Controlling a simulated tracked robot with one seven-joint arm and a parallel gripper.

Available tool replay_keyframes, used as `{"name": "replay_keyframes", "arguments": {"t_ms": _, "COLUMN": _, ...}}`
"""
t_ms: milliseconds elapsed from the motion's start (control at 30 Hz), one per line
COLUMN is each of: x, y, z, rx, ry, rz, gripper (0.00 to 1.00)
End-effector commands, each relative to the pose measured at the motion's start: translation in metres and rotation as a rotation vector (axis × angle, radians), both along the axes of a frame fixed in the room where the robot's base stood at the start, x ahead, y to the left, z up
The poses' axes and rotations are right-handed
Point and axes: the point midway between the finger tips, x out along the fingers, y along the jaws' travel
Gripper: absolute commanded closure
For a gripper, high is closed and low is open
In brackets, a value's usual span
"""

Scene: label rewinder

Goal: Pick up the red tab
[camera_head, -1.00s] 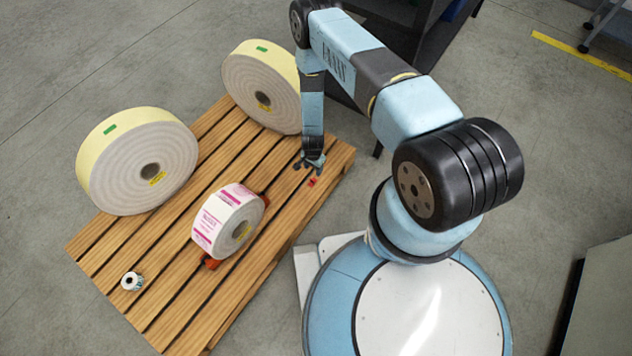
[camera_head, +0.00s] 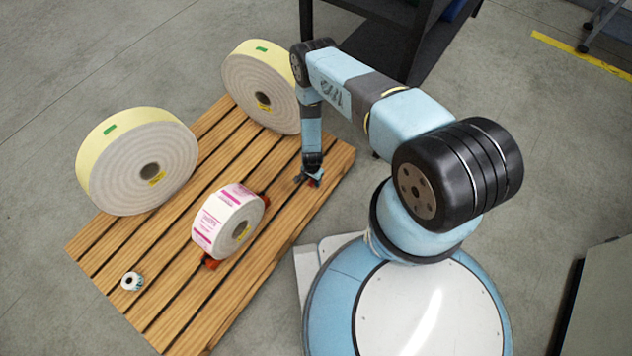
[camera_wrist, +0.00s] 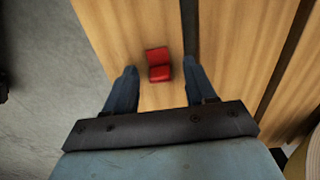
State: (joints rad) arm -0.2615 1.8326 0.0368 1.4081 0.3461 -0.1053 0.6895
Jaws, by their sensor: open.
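The red tab (camera_wrist: 159,65) lies on a wooden pallet slat in the wrist view. It looks like a small red block with a darker line across it. My gripper (camera_wrist: 159,75) is open, with one finger on either side of the tab and a gap to each. I cannot tell how high the fingertips are above the slat. In the head view my gripper (camera_head: 308,181) is low over the pallet's right end, and a bit of the red tab (camera_head: 313,183) shows beside it; the rest is hidden.
The wooden pallet (camera_head: 165,275) also carries two large cream rolls (camera_head: 150,150) (camera_head: 262,85), a pink-and-white label roll (camera_head: 220,222) on orange supports, and a small roll (camera_head: 131,281). A dark cart (camera_head: 400,35) stands behind my arm. The pallet's edge (camera_wrist: 100,45) is left of the tab.

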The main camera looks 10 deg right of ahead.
Motion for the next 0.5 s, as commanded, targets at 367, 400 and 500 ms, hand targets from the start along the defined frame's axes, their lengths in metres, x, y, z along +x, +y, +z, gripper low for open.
{"name": "replay_keyframes", "arguments": {"t_ms": 367, "x": 0.0003, "y": 0.0001, "z": -0.0027, "rx": 0.0, "ry": 0.0, "rz": 0.0, "gripper": 0.52}}
{"name": "replay_keyframes", "arguments": {"t_ms": 400, "x": 0.0002, "y": 0.0001, "z": -0.0027, "rx": 0.0, "ry": 0.0, "rz": 0.0, "gripper": 0.56}}
{"name": "replay_keyframes", "arguments": {"t_ms": 500, "x": 0.0003, "y": 0.0001, "z": -0.0027, "rx": 0.0, "ry": 0.0, "rz": 0.0, "gripper": 0.66}}
